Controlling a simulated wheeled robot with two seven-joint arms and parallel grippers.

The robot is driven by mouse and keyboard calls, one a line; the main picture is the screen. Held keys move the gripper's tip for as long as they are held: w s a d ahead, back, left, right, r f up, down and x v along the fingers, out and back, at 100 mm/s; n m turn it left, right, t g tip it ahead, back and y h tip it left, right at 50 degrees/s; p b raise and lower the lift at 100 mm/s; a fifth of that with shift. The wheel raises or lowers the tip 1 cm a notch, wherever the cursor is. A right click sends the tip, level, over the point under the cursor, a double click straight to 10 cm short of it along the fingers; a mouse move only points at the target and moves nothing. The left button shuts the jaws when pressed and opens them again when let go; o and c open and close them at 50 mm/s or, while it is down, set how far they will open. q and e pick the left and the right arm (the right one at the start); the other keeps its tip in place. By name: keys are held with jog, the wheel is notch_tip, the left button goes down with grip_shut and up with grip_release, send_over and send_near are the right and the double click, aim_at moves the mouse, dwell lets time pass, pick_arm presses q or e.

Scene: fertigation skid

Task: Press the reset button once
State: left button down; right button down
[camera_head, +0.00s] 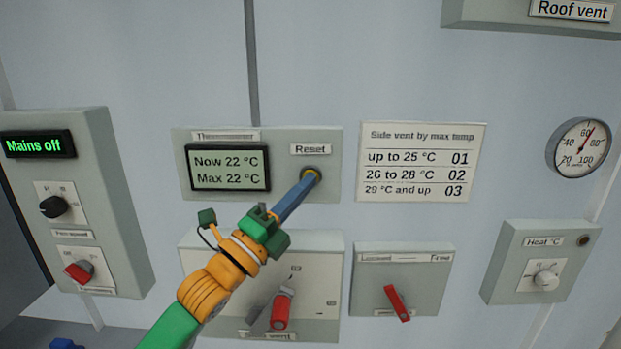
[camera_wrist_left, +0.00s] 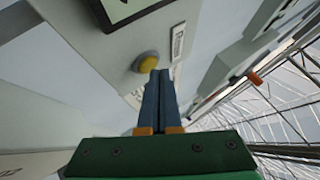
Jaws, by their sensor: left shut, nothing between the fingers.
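The thermometer panel (camera_head: 335,136) on the wall has a display reading "Now 22 °C, Max 22 °C" and a "Reset" label (camera_head: 310,149). The reset button (camera_head: 312,170) sits below that label, mostly hidden behind my fingertips in the head view. In the left wrist view the button (camera_wrist_left: 147,62) is a yellow dome in a grey ring. My left gripper (camera_head: 309,177) is shut and empty, its blue fingers pointing at the button. In the left wrist view the fingertips (camera_wrist_left: 159,73) overlap the button's lower right edge; I cannot tell whether they touch it. My right gripper is not in view.
A "Mains off" box (camera_head: 110,190) is at the left. Below the panel are boxes with red-handled switches (camera_head: 397,303). A side vent chart (camera_head: 421,160), a dial gauge (camera_head: 578,148) and a heat knob box (camera_head: 500,270) are to the right. Bare wall lies between them.

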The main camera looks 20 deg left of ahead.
pick_arm(q)
jog(key=shift+s, duration=0.4)
jog(key=shift+d, duration=0.1)
jog(key=s, duration=0.2)
jog(key=s+d, duration=0.1)
jog(key=s, duration=0.1)
jog(key=shift+s+d, duration=0.15)
jog(key=shift+s, duration=0.25)
dwell(0.5)
